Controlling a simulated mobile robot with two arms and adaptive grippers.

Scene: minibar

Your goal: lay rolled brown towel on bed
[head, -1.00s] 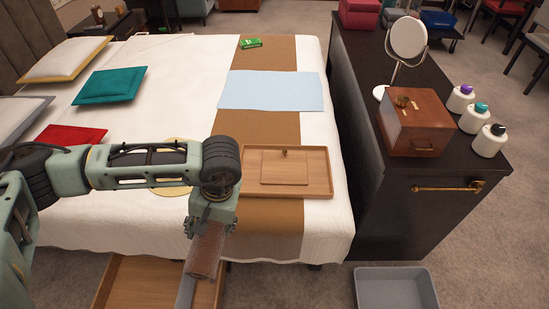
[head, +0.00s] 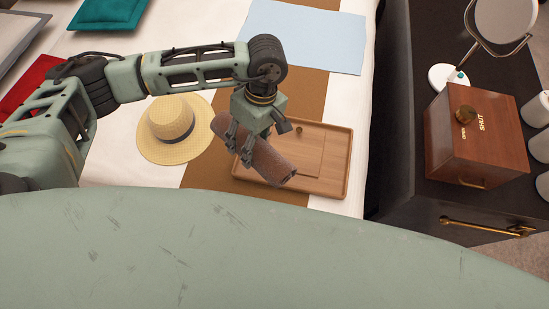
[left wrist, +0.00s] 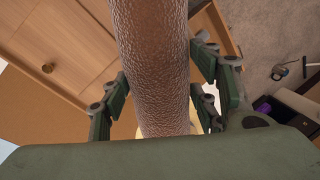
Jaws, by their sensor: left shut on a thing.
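The rolled brown towel (head: 268,160) is held in my left gripper (head: 241,143), which is shut around it. The towel lies at a slant in the head view, overlapping the left part of the wooden tray on the bed; I cannot tell its exact height above. In the left wrist view the towel (left wrist: 152,60) runs lengthwise between the fingers (left wrist: 165,98). The bed (head: 205,16) has a white cover and a brown runner (head: 215,188) across it. My right gripper is not in view.
The wooden tray (head: 346,165) with a knobbed lid sits on the runner. A straw hat (head: 160,150) is left of the towel, a light blue cloth (head: 305,35) behind. A dark cabinet (head: 395,175) with a wooden box (head: 480,140) and mirror stands right.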

